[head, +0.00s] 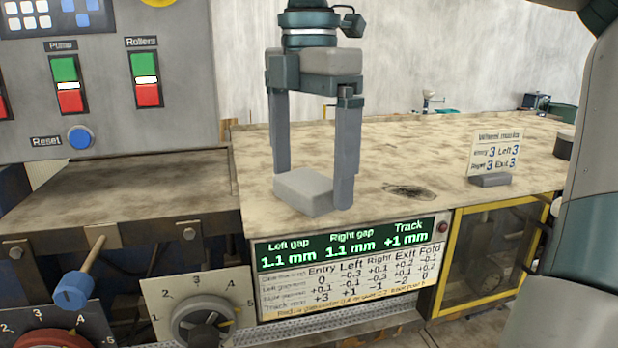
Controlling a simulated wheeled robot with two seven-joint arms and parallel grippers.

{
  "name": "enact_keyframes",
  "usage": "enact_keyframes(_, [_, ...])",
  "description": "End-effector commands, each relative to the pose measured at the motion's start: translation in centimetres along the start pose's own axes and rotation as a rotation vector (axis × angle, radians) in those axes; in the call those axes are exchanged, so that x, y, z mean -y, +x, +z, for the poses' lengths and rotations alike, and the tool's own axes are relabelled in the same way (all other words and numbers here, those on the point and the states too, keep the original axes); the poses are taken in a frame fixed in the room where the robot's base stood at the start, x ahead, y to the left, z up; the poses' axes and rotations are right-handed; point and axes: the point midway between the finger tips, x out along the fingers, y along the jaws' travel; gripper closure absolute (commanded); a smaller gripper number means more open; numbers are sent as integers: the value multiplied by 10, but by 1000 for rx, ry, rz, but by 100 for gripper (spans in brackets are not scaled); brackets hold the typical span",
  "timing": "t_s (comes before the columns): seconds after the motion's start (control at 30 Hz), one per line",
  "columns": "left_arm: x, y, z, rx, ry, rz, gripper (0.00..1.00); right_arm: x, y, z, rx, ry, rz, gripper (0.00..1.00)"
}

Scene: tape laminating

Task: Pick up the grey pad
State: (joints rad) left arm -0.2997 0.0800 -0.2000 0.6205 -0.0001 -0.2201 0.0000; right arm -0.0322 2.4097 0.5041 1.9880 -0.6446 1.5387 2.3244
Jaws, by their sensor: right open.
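The grey pad (304,190) is a small light grey block lying on the worn tabletop (390,160), near its front edge. My right gripper (315,190) points straight down over it with its jaws open. One finger comes down at the pad's back left, its tip partly hidden behind the pad. The other finger stands at the pad's right side. I cannot tell whether either finger touches the pad. My left gripper is not in view.
A control panel (110,60) with switches stands at left. Below are a blue-tipped lever (82,278), a dial (202,318) and a green gap display (345,243). A wheel marks card (495,153) stands right on the table. My arm fills the right edge.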

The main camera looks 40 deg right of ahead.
Motion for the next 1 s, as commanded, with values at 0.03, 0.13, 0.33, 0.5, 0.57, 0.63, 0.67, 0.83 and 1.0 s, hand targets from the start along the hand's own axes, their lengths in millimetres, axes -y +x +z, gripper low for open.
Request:
enact_keyframes(0.03, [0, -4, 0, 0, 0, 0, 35, 0, 3, 0, -1, -1, -2, 8])
enact_keyframes(0.13, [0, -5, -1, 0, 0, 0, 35, 0, 9, 0, 0, -1, 0, 8])
enact_keyframes(0.33, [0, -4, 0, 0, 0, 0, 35, 0, 11, 0, 0, 1, 1, 8])
enact_keyframes(0.5, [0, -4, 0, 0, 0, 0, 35, 0, 11, 0, 0, 1, 1, 8])
enact_keyframes(0.57, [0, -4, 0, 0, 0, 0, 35, 0, 11, 0, 0, 1, 1, 8])
enact_keyframes(0.63, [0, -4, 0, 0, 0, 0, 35, 0, 11, 0, -1, 1, 1, 8])
enact_keyframes(0.67, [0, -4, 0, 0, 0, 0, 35, 0, 11, 0, 0, 1, 1, 15])
enact_keyframes(0.83, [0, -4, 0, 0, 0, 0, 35, 0, 11, 0, -1, 1, 1, 52])
enact_keyframes(1.0, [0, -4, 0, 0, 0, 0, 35, 0, 11, 0, -1, 1, 1, 56])
